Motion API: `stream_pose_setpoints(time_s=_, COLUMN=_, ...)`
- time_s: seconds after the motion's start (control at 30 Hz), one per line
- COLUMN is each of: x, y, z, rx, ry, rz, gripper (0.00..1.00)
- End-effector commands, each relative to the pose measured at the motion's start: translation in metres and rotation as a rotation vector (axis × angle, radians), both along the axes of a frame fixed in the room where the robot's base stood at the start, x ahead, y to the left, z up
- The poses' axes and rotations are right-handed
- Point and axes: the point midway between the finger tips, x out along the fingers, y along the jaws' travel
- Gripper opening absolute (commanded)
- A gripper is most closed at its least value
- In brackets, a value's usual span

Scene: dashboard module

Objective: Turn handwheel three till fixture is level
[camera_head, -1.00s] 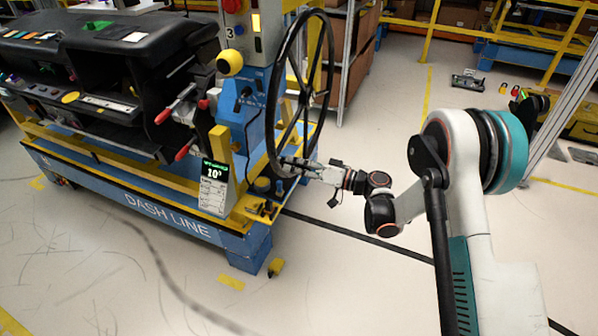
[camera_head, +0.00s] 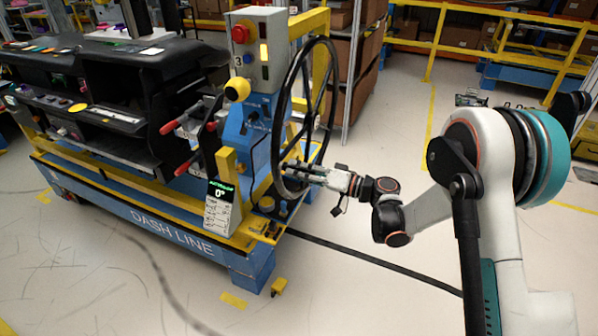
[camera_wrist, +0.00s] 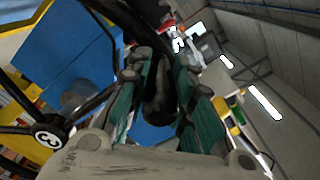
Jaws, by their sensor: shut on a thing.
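The large black handwheel (camera_head: 277,112) stands upright at the right end of the dash line, beside a grey control box (camera_head: 265,50) marked 3. The fixture carries a black dashboard (camera_head: 120,65) that looks about level. A small display (camera_head: 221,190) on the frame appears to read 0°.
The blue base (camera_head: 150,222) with yellow rails fills the left. Red-tipped handles (camera_head: 180,128) stick out near the dashboard's end. A dark floor cable (camera_head: 370,262) runs below my arm. Yellow railings (camera_head: 450,45) and shelved boxes stand behind.

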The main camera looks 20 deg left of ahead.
Motion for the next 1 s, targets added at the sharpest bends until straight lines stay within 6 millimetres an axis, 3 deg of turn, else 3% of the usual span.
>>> stream_pose_setpoints(time_s=0.03, x=0.0, y=0.001, z=0.001, rx=0.002, ry=0.0, rz=0.001, gripper=0.0)
stream_pose_setpoints(time_s=0.07, x=0.0, y=0.001, z=0.001, rx=0.002, ry=0.0, rz=0.001, gripper=0.26)
stream_pose_setpoints(time_s=0.13, x=0.0, y=0.0, z=0.001, rx=0.002, ry=0.001, rz=0.001, gripper=0.41)
stream_pose_setpoints(time_s=0.67, x=0.0, y=-0.001, z=0.0, rx=0.0, ry=0.002, rz=-0.001, gripper=0.43)
stream_pose_setpoints(time_s=0.83, x=0.0, y=-0.018, z=0.0, rx=-0.001, ry=0.002, rz=-0.002, gripper=0.43)
stream_pose_setpoints(time_s=1.0, x=-0.002, y=-0.052, z=-0.001, rx=0.0, ry=0.001, rz=-0.006, gripper=0.43)
